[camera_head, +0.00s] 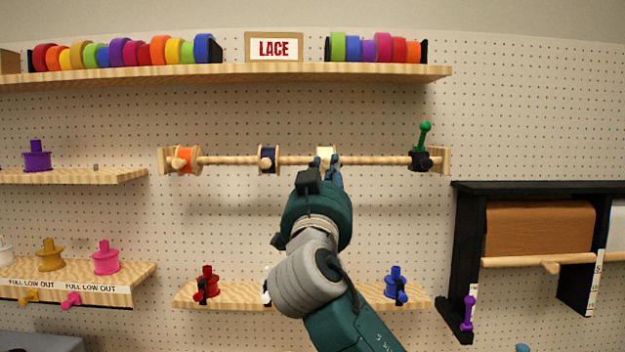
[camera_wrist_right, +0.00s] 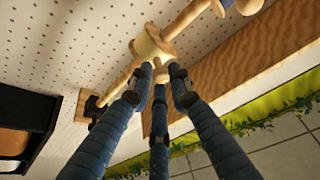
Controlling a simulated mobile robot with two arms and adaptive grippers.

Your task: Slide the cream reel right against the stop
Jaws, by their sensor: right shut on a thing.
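The cream reel (camera_head: 326,153) sits on a wooden rod (camera_head: 375,160) on the pegboard, right of the middle. My right gripper (camera_head: 325,168) is at its front and partly hides it. In the right wrist view the blue fingers (camera_wrist_right: 160,82) are shut on the wooden knob (camera_wrist_right: 160,72) of the cream reel (camera_wrist_right: 151,47). The black stop (camera_head: 421,160), with a green handle (camera_head: 424,135), is near the rod's right end. A stretch of bare rod lies between reel and stop. The stop also shows in the right wrist view (camera_wrist_right: 92,108). My left gripper is not in view.
A navy reel (camera_head: 268,159) and an orange reel (camera_head: 184,159) are on the same rod, to the left. A shelf (camera_head: 250,73) of ribbon rolls runs above. A lower shelf (camera_head: 330,297) holds red and blue spools. A black-framed paper holder (camera_head: 460,250) stands at right.

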